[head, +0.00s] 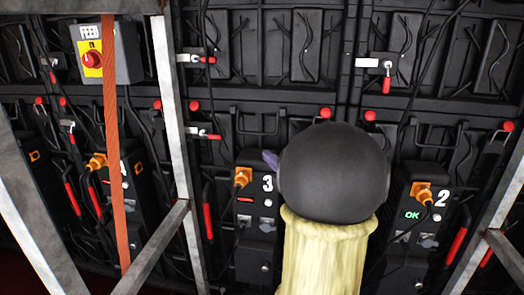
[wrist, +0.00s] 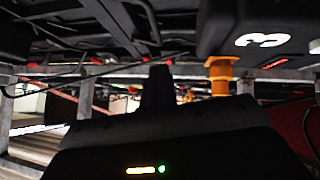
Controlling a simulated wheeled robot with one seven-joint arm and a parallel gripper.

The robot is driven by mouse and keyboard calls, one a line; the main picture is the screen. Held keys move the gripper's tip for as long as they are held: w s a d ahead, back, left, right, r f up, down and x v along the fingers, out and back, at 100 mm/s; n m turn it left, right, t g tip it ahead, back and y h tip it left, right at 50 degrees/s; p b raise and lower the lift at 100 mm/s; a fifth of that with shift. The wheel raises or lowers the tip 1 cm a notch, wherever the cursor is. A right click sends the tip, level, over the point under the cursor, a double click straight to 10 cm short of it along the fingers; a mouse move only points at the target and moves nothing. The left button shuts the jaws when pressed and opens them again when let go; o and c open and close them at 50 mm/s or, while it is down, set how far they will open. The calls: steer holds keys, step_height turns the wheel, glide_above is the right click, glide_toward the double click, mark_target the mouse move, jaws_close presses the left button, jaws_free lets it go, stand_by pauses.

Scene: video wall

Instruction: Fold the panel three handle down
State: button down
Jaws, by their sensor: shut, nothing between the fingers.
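Panel three's black box (head: 258,222) stands in the middle of the head view, with a white 3, an orange plug (head: 242,178) and a small red display. Its right side is hidden behind my dark, round arm link. A black handle with a red grip (head: 207,220) stands near upright just left of the box; I cannot tell for sure that it is panel three's. The wrist view shows the 3 box (wrist: 255,35) and orange plug (wrist: 220,75) close by. My gripper (wrist: 157,75) is shut and empty there, pointing past the plug's left, with no visible contact.
Panel two's box (head: 418,215) with a green OK is at right, a red-gripped handle (head: 457,240) beside it. Grey frame posts (head: 178,110) and an orange strap (head: 110,140) stand in front at left. A FEED switch box (head: 105,52) is at upper left. Cables hang across the panels.

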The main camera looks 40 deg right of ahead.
steer(key=s, duration=0.5)
steer(key=shift+s+a+f, duration=0.1)
steer(key=shift+a+f, duration=0.1)
steer(key=shift+f, duration=0.1)
